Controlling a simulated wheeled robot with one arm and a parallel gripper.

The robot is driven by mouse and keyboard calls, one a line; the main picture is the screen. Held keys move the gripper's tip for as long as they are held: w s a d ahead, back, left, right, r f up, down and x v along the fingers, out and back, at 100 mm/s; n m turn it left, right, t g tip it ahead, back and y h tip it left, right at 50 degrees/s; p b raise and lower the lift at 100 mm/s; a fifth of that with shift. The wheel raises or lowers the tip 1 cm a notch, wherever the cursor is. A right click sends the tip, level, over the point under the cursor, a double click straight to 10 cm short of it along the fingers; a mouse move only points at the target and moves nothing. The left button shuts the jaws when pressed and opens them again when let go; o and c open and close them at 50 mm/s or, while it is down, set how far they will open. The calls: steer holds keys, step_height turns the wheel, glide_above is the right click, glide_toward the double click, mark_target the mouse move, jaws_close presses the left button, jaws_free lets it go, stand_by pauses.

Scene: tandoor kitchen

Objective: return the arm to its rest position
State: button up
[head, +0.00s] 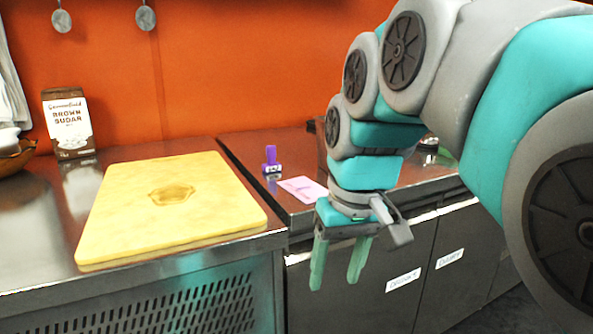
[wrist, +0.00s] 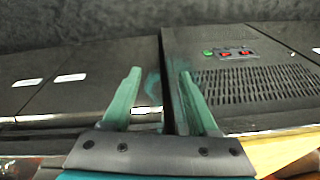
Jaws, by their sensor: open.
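My gripper (head: 338,262) hangs from my teal and grey arm in the head view, in front of the counter's front edge. Its two green fingers point down, apart, with nothing between them. In the wrist view my gripper (wrist: 158,100) also shows open and empty, with dark cabinet fronts and the floor beyond it. My arm is bent and covers part of the right side of the head view.
A yellow cutting board (head: 130,215) lies on the left steel counter. A brown sugar box (head: 69,123) stands behind it. A purple stamp-like object (head: 271,160) and a pink card (head: 302,188) are on the right counter. Labelled cabinet doors (head: 375,295) are below.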

steer(key=s+d+f+m+g, duration=0.1)
steer(key=s+d+f, duration=0.2)
steer(key=s+f, duration=0.3)
steer(key=s+d+f+m+g, duration=0.1)
steer(key=s+d+f, duration=0.2)
steer(key=s+f, duration=0.3)
steer(key=s+d+f+m+g+h, duration=0.1)
steer(key=s+d+f, duration=0.2)
steer(key=f, duration=0.6)
steer(key=s, duration=0.2)
steer(key=shift+s, duration=0.4)
steer(key=shift+d, duration=0.1)
